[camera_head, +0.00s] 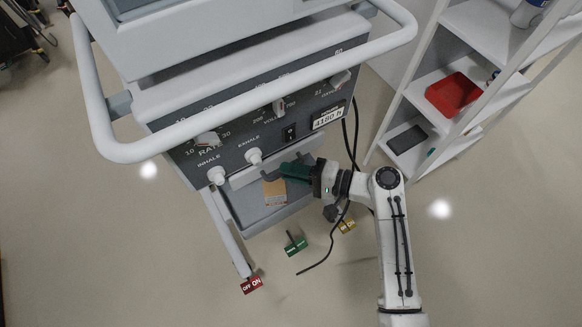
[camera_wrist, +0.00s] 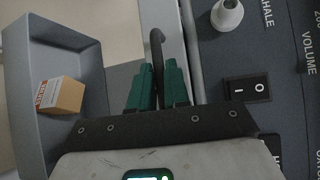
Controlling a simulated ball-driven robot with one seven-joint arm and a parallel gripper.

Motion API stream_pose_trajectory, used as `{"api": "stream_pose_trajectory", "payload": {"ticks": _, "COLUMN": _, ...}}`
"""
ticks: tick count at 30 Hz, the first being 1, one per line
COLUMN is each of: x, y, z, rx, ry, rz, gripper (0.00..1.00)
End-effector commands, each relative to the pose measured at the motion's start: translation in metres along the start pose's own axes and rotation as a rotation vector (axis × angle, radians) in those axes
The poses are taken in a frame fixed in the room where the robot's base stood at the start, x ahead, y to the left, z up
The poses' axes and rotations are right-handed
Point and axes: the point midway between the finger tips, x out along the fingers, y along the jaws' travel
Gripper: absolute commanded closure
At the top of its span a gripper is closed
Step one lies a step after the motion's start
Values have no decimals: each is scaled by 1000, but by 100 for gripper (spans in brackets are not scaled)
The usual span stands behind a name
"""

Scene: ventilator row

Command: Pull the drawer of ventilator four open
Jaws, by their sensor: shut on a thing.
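The ventilator (camera_head: 245,135) stands with its dark knob panel facing me. A narrow light-grey drawer front (camera_head: 240,180) lies under the panel; it also shows in the wrist view (camera_wrist: 188,35). I cannot tell how far out the drawer stands. A dark curved handle (camera_wrist: 157,40) sits on the front's outer side. My gripper (camera_head: 297,170) has its green fingers shut on the handle; in the wrist view the fingers (camera_wrist: 158,85) close on it from either side. The grip hides part of the handle. I can read no ventilator number.
A grey tray (camera_head: 255,220) below holds a tan box (camera_head: 275,192). Red (camera_head: 251,285), green (camera_head: 296,246) and yellow (camera_head: 347,225) tags and a black cable (camera_head: 324,258) are below. A white shelf with a red bin (camera_head: 454,95) stands right. Floor in front is mostly clear.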

Motion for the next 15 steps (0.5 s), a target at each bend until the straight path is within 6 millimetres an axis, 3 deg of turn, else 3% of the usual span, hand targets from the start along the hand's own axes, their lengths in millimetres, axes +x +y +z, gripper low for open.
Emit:
{"api": "stream_pose_trajectory", "payload": {"ticks": 9, "x": -67, "y": 14, "z": 55, "rx": 9, "ry": 5, "rz": 6, "gripper": 100}}
{"api": "stream_pose_trajectory", "payload": {"ticks": 15, "x": -92, "y": 24, "z": 77, "rx": 6, "ry": 3, "rz": 5, "gripper": 100}}
